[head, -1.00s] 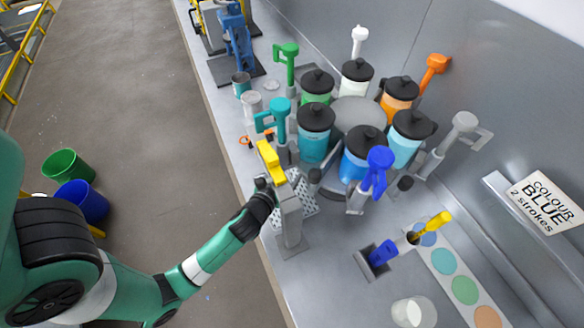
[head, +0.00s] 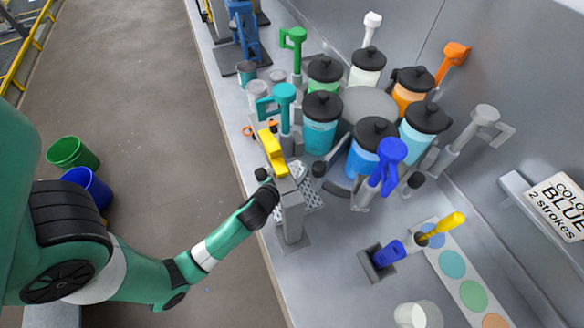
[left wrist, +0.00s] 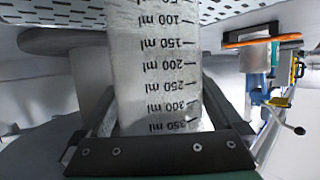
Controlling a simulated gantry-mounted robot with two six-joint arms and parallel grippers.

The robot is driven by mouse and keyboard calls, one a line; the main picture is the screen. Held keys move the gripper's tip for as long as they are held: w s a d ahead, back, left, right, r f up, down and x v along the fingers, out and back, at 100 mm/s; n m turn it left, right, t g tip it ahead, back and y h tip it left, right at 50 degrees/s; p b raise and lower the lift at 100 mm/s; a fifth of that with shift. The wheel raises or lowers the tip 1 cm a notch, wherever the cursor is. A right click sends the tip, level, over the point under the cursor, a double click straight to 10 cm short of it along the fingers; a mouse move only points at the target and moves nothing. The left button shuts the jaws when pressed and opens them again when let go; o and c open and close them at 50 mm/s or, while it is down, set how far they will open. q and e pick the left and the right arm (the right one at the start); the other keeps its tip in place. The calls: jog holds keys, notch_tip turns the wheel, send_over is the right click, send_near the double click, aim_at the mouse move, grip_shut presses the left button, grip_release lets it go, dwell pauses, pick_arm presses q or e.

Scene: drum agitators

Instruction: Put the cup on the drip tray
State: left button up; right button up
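My left gripper (head: 272,188) is beside a grey post (head: 291,212) with a yellow top. The left wrist view shows its fingers (left wrist: 158,112) on both sides of a clear cup (left wrist: 158,75) with millilitre marks, closed on it. The marks read upside down in that view, and the cup's low-mark end is by a perforated drip tray (left wrist: 250,12). I cannot tell if the cup touches it. In the head view the drip tray (head: 312,198) lies behind the post, and the held cup is mostly hidden. My right gripper is not in view.
A ring of lidded colour jars (head: 320,125) with coloured levers stands behind the tray. At the right are a blue-and-yellow tool in a stand (head: 385,255), a colour-dot strip (head: 452,264) and a whitish cup (head: 418,316). Buckets (head: 88,190) stand on the floor at left.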

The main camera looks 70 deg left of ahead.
pick_arm(q)
jog(key=shift+r, duration=0.2)
jog(key=v, duration=1.2)
jog(key=shift+w, duration=0.1)
